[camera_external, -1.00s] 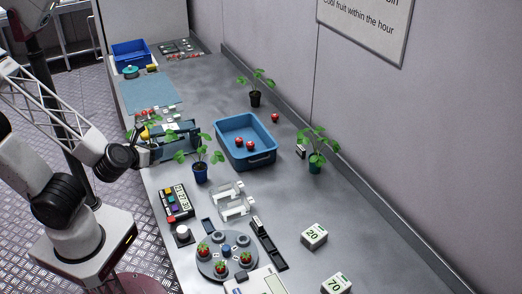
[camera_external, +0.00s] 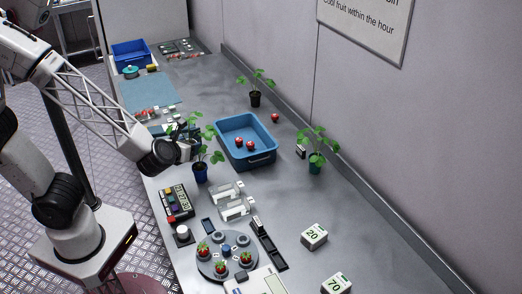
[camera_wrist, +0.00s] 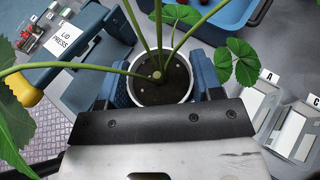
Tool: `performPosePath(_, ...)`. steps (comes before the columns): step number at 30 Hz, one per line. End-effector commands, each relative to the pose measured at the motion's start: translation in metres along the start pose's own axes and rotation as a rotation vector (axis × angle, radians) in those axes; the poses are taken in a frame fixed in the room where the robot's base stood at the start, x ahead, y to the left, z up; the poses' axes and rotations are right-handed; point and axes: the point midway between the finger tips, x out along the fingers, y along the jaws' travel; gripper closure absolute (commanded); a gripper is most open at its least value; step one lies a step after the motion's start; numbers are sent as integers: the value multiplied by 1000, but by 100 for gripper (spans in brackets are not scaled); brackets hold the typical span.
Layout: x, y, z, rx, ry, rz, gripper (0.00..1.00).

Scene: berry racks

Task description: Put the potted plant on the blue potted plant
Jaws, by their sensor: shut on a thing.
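My gripper (camera_external: 190,151) is shut on a potted plant with a pale-rimmed pot (camera_wrist: 188,92). Dark soil and several green stems show inside the rim in the wrist view. Its leaves (camera_external: 194,117) rise above the gripper in the external view.
A blue tray (camera_external: 219,138) with red berries is right of the gripper. A lid press (camera_wrist: 97,20) is close on the left in the wrist view. Clear boxes (camera_external: 235,210) stand in front. Other plants stand in a dark pot (camera_external: 255,99) and a teal pot (camera_external: 315,166).

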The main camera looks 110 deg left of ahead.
Motion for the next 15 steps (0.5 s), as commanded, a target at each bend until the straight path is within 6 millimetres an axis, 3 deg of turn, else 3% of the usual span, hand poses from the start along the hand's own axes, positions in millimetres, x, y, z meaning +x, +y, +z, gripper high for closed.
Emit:
performPosePath(6, 14, -16, 4, 0, 0, 0, 66)
performPosePath(15, 17, -19, 4, 0, 0, -1, 66)
